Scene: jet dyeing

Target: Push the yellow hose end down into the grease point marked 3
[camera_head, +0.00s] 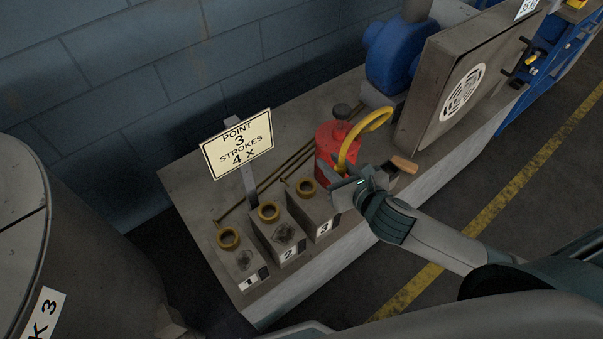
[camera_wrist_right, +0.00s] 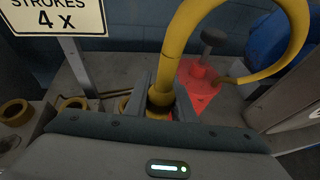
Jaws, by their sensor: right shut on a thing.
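The yellow hose (camera_head: 373,124) rises in a loop from the red grease pump (camera_head: 328,140). My right gripper (camera_head: 343,184) is shut on the hose near its end, just right of the block marked 3 (camera_head: 322,209). In the right wrist view the yellow hose end (camera_wrist_right: 161,97) stands between my right fingers (camera_wrist_right: 160,108); its tip is hidden by the gripper body. The grease point marked 3 has a brass ring (camera_head: 306,187) on top, to the left of the gripper. The hose end looks apart from this ring. My left gripper is not in view.
Blocks marked 1 (camera_head: 246,272) and 2 (camera_head: 284,238) with brass rings stand to the left. A sign (camera_head: 237,144) on a post reads point 3, strokes 4 x. A wooden-looking handle (camera_head: 404,165) lies right of the gripper. A large grey panel (camera_head: 460,85) stands behind right.

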